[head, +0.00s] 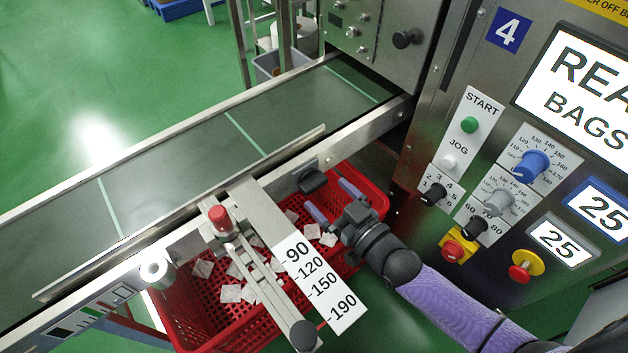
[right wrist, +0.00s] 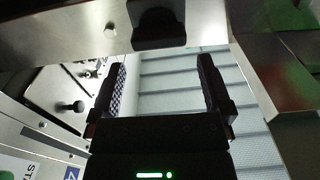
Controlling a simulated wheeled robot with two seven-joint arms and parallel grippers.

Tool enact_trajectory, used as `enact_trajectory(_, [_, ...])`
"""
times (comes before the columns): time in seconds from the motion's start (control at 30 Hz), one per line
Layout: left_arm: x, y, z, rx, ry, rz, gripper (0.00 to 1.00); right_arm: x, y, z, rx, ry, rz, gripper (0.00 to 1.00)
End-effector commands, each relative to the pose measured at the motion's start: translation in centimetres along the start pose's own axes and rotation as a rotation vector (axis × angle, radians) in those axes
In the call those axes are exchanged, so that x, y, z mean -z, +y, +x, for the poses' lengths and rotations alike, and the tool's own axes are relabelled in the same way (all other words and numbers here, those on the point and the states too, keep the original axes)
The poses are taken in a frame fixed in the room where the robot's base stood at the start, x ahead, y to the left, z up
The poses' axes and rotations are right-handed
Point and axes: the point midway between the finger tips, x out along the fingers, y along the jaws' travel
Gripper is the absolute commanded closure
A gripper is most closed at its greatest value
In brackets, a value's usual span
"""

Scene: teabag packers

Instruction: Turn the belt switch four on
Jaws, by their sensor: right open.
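A small black switch box (head: 312,180) is mounted on the side rail of the conveyor belt (head: 190,150), in front of the machine with the blue number 4 sign (head: 507,31). Its on or off position cannot be read. In the right wrist view the dark switch box (right wrist: 158,26) sits at the top, just beyond the fingertips. My right gripper (head: 334,201) is open and empty, its two fingers pointing at the rail just below and right of the switch, apparently not touching it. The gripper also shows in the right wrist view (right wrist: 162,75). My left gripper is out of view.
A red crate (head: 375,200) with several teabags stands under the belt. A scale plate marked 90 to 190 (head: 318,283) and a red-knobbed lever (head: 219,218) stick out over it. The machine's control panel (head: 415,160) stands close on the right.

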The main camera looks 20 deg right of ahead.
Motion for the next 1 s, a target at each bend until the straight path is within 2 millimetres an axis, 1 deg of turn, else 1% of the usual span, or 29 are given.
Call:
enact_trajectory(0.03, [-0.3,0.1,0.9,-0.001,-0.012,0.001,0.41,-0.6,0.0,1.1,0.000,-0.001,0.001,0.00])
enact_trajectory(0.1, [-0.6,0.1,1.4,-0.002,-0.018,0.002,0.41,-0.6,0.0,2.4,0.000,-0.002,0.001,0.00])
enact_trajectory(0.2, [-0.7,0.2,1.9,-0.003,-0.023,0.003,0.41,-0.5,0.0,3.8,-0.001,-0.003,-0.001,0.00])
enact_trajectory(0.3, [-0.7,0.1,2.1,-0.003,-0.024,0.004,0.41,-0.4,0.0,4.7,-0.001,-0.004,-0.001,0.00])
enact_trajectory(0.4, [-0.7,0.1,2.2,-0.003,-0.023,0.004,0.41,-0.3,0.0,5.0,-0.001,-0.006,-0.001,0.00])
enact_trajectory(0.6, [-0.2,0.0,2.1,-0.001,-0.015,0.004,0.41,-0.2,0.0,5.0,-0.001,-0.006,-0.002,0.00])
enact_trajectory(0.63, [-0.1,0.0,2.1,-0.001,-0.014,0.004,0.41,-0.2,0.0,5.0,-0.001,-0.006,-0.002,0.02])
enact_trajectory(0.67, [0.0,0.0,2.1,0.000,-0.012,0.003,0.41,-0.2,0.0,5.0,-0.001,-0.006,-0.002,0.08])
enact_trajectory(0.7, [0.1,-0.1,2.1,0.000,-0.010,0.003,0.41,-0.2,0.0,5.0,-0.001,-0.006,-0.002,0.17])
enact_trajectory(0.77, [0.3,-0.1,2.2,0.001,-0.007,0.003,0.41,-0.2,0.0,5.0,-0.001,-0.006,-0.002,0.30])
enact_trajectory(0.8, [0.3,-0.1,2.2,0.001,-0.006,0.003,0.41,-0.2,0.0,5.0,-0.001,-0.006,-0.002,0.38])
enact_trajectory(0.87, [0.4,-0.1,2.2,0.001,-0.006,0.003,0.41,-0.2,0.0,5.0,-0.001,-0.006,-0.002,0.51])
enact_trajectory(0.9, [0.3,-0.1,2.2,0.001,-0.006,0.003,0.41,-0.2,0.0,5.0,-0.001,-0.006,-0.002,0.59])
enact_trajectory(0.97, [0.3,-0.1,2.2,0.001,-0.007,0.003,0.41,-0.2,0.0,5.0,-0.001,-0.006,-0.002,0.72])
enact_trajectory(1.0, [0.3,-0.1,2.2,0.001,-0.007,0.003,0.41,-0.2,0.0,5.0,-0.001,-0.006,-0.002,0.77])
